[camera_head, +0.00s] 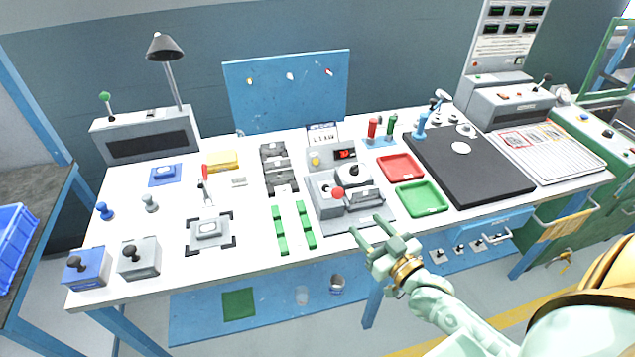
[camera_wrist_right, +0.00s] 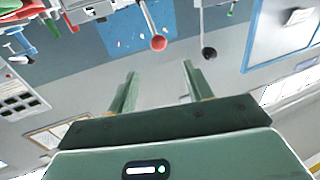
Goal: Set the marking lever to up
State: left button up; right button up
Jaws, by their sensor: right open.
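A grey device (camera_head: 325,203) with a red-ball lever (camera_head: 338,193) stands at the middle front of the white bench. A black-ball lever (camera_head: 354,170) is just behind it. No readable label tells which lever is the marking lever. In the right wrist view the red ball (camera_wrist_right: 158,43) shows beyond and between the fingertips, with the black ball (camera_wrist_right: 209,53) to its right. My right gripper (camera_head: 366,225) is open and empty at the bench's front edge, in front of the device and apart from both levers. It also shows in the wrist view (camera_wrist_right: 160,72). My left gripper is out of view.
A green tray (camera_head: 421,198) and a red tray (camera_head: 400,167) lie right of the device, beside a black mat (camera_head: 470,165). Other levers stand at the far left (camera_head: 106,100) and far right (camera_head: 545,79).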

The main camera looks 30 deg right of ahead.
aim_at(341, 197)
jog(key=w+b, duration=0.1)
jog(key=w, duration=0.6)
jog(key=w+b, duration=0.1)
jog(key=w, duration=0.6)
jog(key=shift+w+a+f, duration=0.1)
jog(key=shift+a+f, duration=0.05)
jog(key=shift+a, duration=0.05)
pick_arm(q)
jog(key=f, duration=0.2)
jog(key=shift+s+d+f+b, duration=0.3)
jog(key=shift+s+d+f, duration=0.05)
pick_arm(e)
jog(key=shift+w, duration=0.5)
